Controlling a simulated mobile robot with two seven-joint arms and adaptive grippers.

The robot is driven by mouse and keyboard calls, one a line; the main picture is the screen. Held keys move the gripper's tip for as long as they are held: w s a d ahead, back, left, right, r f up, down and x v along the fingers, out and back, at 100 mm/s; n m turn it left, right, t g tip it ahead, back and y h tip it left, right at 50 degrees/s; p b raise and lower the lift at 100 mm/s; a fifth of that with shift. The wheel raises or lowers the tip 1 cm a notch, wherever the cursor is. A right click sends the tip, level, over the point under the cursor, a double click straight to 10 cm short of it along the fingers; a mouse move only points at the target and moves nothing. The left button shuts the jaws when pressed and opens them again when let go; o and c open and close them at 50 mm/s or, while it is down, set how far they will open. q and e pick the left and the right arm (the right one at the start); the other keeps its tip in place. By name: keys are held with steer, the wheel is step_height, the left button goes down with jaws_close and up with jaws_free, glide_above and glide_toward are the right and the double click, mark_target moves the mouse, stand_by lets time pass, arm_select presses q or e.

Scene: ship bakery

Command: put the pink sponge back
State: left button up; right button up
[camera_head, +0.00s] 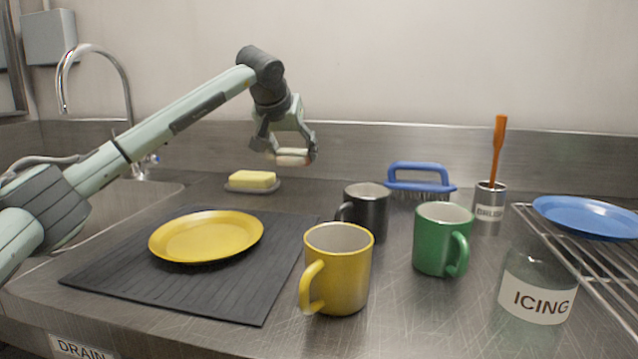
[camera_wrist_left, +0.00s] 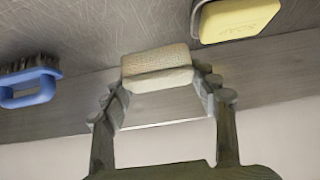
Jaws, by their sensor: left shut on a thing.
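My left gripper (camera_head: 288,150) is shut on a pale, pinkish-beige block (camera_head: 293,160) and holds it in the air above the back of the counter. A yellow block (camera_head: 252,179) lies on a small grey dish (camera_head: 235,188) below and left of the gripper. My right gripper is not in view.
A yellow plate (camera_head: 207,236) lies on a dark mat (camera_head: 240,305). Black (camera_head: 367,212), yellow (camera_head: 338,270) and green (camera_head: 440,240) mugs, a blue brush (camera_head: 420,182), a metal cup (camera_head: 488,208) and an icing jar (camera_head: 537,290) stand to the right. The sink (camera_head: 120,203) is left.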

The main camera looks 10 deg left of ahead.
arm_select(q)
steer(key=w+d+f, duration=0.2)
steer(key=d, duration=0.1)
steer(key=w+d+f, duration=0.1)
steer(key=shift+d, duration=0.15)
steer(key=shift+w+d+f, duration=0.25)
steer(key=shift+d+f, duration=0.1)
step_height(320, 180, down, 3)
steer(key=shift+f+p, duration=0.1)
steer(key=shift+p, duration=0.2)
steer(key=shift+f, duration=0.35)
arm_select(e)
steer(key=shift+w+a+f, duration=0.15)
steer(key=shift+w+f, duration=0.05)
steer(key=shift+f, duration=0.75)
arm_select(q)
steer(key=shift+f, duration=0.15)
steer(key=o, duration=0.7)
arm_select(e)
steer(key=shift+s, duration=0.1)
